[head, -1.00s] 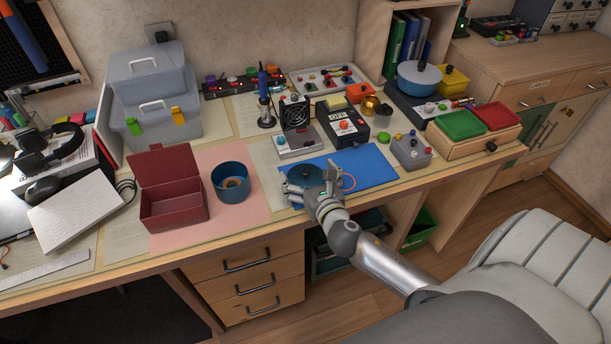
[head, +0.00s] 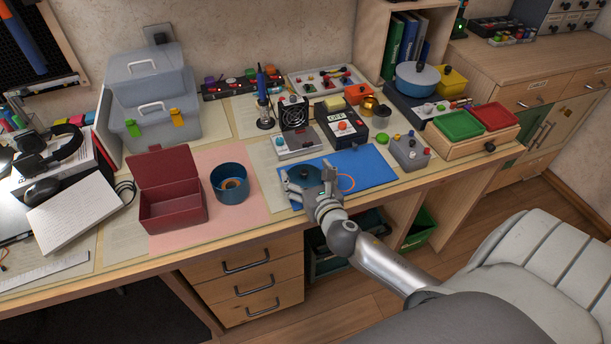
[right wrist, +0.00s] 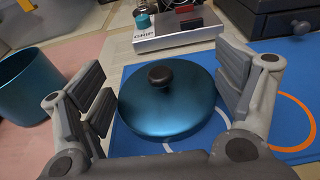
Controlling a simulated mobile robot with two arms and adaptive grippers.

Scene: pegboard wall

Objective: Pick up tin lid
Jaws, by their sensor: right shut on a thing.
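The tin lid (head: 303,174) is a round, dark blue-teal disc with a black knob, at the left part of the blue mat (head: 370,167). In the right wrist view the lid (right wrist: 168,108) fills the middle, knob up and roughly level. My right gripper (head: 309,178) is shut on the lid, with one finger on each side of its rim. These fingers also flank it in the right wrist view (right wrist: 166,80). I cannot tell whether the lid touches the mat. The open blue tin (head: 231,192) stands to the left on the pink mat. My left gripper is out of view.
An open red box (head: 172,205) stands left of the tin. A grey device (head: 299,144), a black box with a red button (head: 343,127) and a grey button box (head: 409,153) line the back and right. The mat's right part is mostly clear.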

